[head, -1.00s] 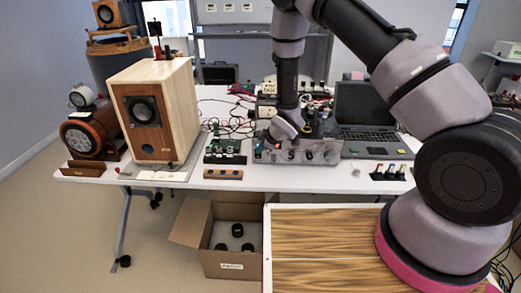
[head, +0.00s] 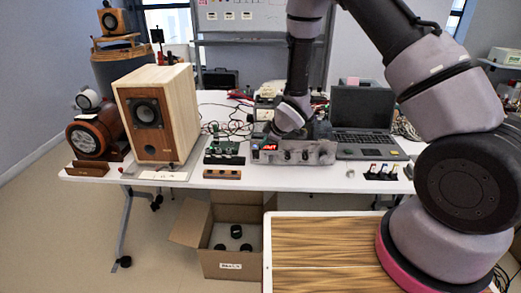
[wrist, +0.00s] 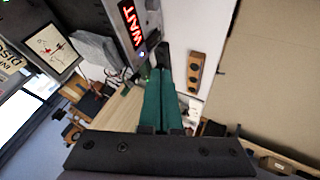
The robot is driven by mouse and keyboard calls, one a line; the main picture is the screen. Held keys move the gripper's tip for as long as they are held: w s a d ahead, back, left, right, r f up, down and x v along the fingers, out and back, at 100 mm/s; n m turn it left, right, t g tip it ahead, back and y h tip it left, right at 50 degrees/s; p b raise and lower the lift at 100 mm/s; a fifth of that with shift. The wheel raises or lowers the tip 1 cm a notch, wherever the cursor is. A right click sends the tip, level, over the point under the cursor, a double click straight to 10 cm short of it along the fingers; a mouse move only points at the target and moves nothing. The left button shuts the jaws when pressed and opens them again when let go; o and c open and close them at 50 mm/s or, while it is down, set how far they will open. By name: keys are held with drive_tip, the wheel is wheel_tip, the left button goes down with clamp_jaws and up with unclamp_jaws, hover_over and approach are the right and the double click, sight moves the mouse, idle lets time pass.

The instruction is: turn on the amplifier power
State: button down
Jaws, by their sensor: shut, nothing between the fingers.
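The amplifier (head: 322,153) is a grey box with dark knobs on its front, near the front edge of the white table in the head view. A small bluish light (wrist: 142,54) shows just below the display there. My gripper (wrist: 162,58) has green fingers with dark tips, shut together and empty. The tips appear close to the panel, just right of the small light; I cannot tell whether they touch. In the head view my arm's end is over the amplifier and the fingertips are hard to see.
A wooden speaker (head: 183,100) and a green circuit board (head: 226,153) stand left of the amplifier. An open laptop (head: 363,112) is to its right. A small wooden block (head: 222,174) lies in front. Cables (head: 228,128) run behind. An open carton (head: 232,265) is under the table.

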drive_tip(key=shift+s+d+r, duration=0.2)
drive_tip(key=shift+d+r, duration=0.1)
drive_tip(key=shift+r, duration=0.4)
drive_tip(key=shift+s+d+r, duration=0.2)
drive_tip(key=shift+d+r, duration=0.05)
drive_tip(key=shift+r, duration=0.4)
drive_tip(key=d+r+m+t+h, duration=0.1)
drive_tip(key=d+r+m, duration=0.4)
drive_tip(key=r, duration=0.5)
drive_tip(key=d+r+m+h, duration=0.1)
drive_tip(key=d+r+m, duration=0.2)
drive_tip(key=d+r, duration=0.6)
drive_tip(key=s+d+r+m+h, duration=0.1)
drive_tip(key=s+d+r+m, duration=0.55)
drive_tip(key=s+r, duration=0.4)
drive_tip(key=s+d+r+m, duration=0.1)
drive_tip(key=s+r+m, duration=0.2)
drive_tip(key=s, duration=0.4)
drive_tip(key=s+d+r+m, duration=0.2)
drive_tip(key=s+r+m, duration=0.1)
drive_tip(key=s+r, duration=0.3)
drive_tip(key=shift+s, duration=1.25)
